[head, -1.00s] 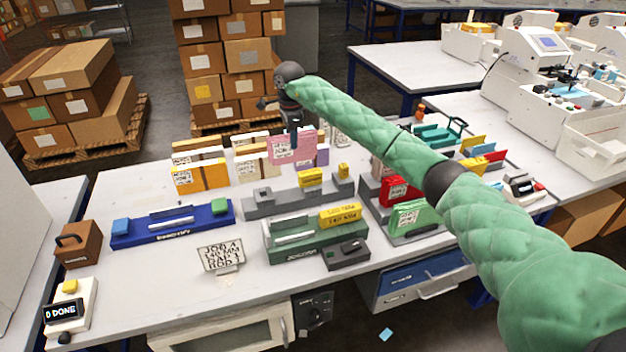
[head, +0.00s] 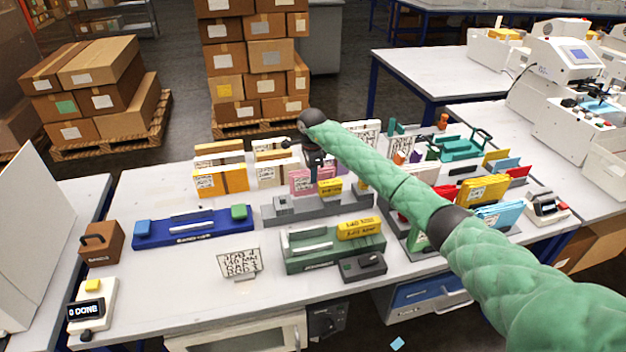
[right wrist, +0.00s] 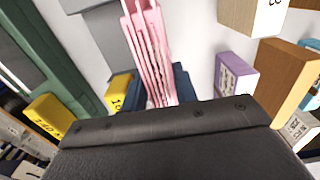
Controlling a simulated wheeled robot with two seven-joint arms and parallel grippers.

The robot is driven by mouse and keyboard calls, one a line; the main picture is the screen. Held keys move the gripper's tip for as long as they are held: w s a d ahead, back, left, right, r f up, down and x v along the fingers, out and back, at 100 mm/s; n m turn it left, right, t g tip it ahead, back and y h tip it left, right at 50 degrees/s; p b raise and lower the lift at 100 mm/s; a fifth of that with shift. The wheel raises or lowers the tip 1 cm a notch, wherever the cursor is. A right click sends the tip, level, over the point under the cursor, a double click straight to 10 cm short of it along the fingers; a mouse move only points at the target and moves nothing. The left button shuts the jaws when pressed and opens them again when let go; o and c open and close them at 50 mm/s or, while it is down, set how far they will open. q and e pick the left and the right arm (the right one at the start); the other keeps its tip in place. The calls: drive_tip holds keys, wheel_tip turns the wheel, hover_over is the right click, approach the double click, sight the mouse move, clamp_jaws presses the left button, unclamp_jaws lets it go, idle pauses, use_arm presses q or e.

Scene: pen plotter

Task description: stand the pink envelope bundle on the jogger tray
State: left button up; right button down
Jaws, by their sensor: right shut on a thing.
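The pink envelope bundle (head: 301,182) is upright in my right gripper (head: 316,170), just behind the grey low fixture (head: 318,209) with yellow blocks on it. In the right wrist view the pink bundle (right wrist: 148,50) stands between the dark fingers (right wrist: 160,85), beside a grey surface (right wrist: 100,35). Its lower edge is hidden, so I cannot tell whether it touches anything. A green tray-like station (head: 320,259) with a yellow block stands in front; its lettering is too small to read surely, so I cannot tell which one is the jogger. My left gripper is not in view.
A yellow-orange bundle (head: 221,181) and a cream one (head: 278,172) stand left of the pink one. A blue station (head: 195,229), a job card (head: 240,262) and a dark control box (head: 362,266) stand nearer. A rack of colored bundles is at right.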

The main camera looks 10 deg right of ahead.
drive_tip(key=shift+f+p, duration=0.8)
drive_tip(key=shift+f, duration=1.2)
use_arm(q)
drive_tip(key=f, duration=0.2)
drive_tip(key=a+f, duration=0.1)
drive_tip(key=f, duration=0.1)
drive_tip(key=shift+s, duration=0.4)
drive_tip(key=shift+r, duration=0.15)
use_arm(e)
drive_tip(key=shift+f, duration=0.1)
drive_tip(key=c, duration=1.1)
unclamp_jaws()
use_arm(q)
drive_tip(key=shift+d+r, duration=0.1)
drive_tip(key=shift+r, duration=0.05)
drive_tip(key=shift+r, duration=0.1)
